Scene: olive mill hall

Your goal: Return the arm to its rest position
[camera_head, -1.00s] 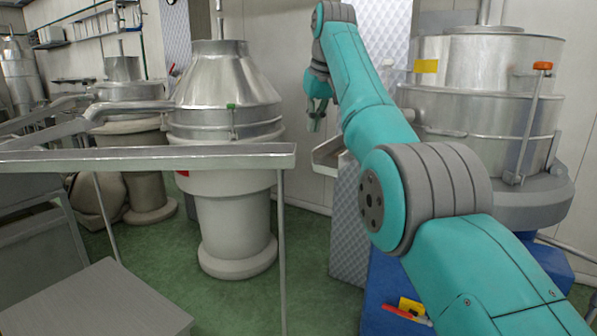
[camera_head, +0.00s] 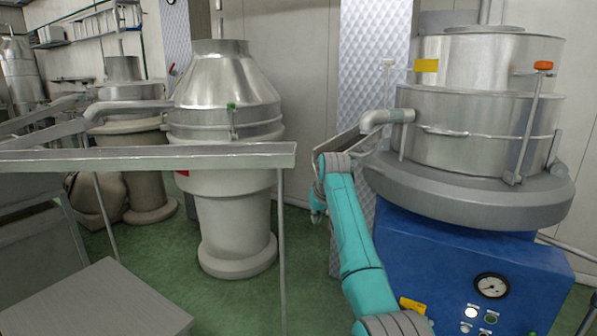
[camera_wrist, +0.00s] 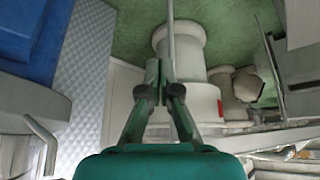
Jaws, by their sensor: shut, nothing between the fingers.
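My teal arm (camera_head: 352,235) reaches up from the bottom of the head view, lower right of centre. My gripper (camera_head: 317,209) is partly hidden behind the arm's end there, just left of the blue machine. In the wrist view my gripper (camera_wrist: 158,66) is seen with its two fingers brought together at the tips. It is shut and empty, with the floor and a pale pedestal behind it.
A blue machine (camera_head: 460,265) with a steel drum (camera_head: 480,120) and a gauge stands right of my arm. A steel cone vessel on a pale pedestal (camera_head: 235,225) stands left. A metal rail (camera_head: 150,158) crosses the left side. Green floor (camera_head: 225,300) lies clear between.

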